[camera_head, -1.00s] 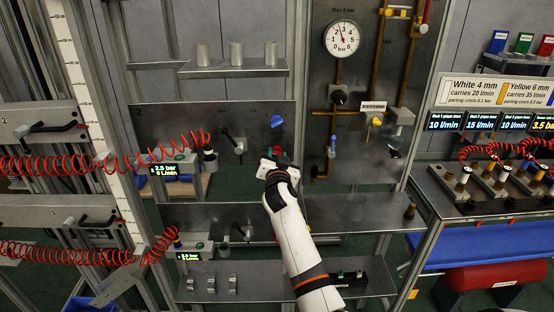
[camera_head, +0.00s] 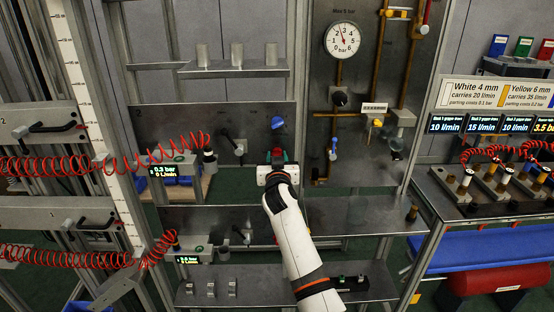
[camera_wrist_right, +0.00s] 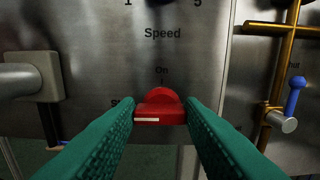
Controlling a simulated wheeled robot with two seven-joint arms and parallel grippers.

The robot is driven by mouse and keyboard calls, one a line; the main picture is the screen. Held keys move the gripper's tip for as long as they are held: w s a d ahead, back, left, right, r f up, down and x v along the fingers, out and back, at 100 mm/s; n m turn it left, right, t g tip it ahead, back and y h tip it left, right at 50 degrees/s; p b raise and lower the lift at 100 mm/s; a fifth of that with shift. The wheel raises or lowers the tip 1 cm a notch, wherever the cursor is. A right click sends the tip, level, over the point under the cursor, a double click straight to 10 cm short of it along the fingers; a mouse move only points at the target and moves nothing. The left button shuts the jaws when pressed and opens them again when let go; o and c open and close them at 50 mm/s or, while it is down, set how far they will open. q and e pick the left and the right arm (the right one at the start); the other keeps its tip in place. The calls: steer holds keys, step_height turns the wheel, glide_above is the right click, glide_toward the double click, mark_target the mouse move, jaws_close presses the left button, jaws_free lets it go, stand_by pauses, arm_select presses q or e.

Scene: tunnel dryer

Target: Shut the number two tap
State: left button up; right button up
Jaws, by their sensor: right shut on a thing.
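My right gripper (camera_head: 277,163) is at the steel panel (camera_head: 180,117) marked 2, right of its middle. In the right wrist view its two green fingers (camera_wrist_right: 160,118) are shut on a red knob (camera_wrist_right: 160,106). The knob's grip bar lies level, with a white mark at its left end. "On" with a tick is printed above it; the words beside it are mostly hidden. A blue-handled tap (camera_head: 332,152) hangs on the copper pipework to the right; its handle is upright in the right wrist view (camera_wrist_right: 296,95). I cannot tell which tap is number two.
A blue speed knob (camera_head: 278,123) sits above the gripper. A lever fitting (camera_head: 240,147) and red coiled hoses (camera_head: 110,160) are to the left. A pressure gauge (camera_head: 343,40) is above right. The display (camera_head: 163,171) reads 0.3 bar, 0 L/min.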

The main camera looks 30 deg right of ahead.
steer(key=o, duration=1)
steer(key=shift+s+a, duration=0.1)
steer(key=b+v, duration=0.2)
steer(key=v, duration=0.9)
steer(key=shift+s+a, duration=0.25)
steer(key=shift+s, duration=0.1)
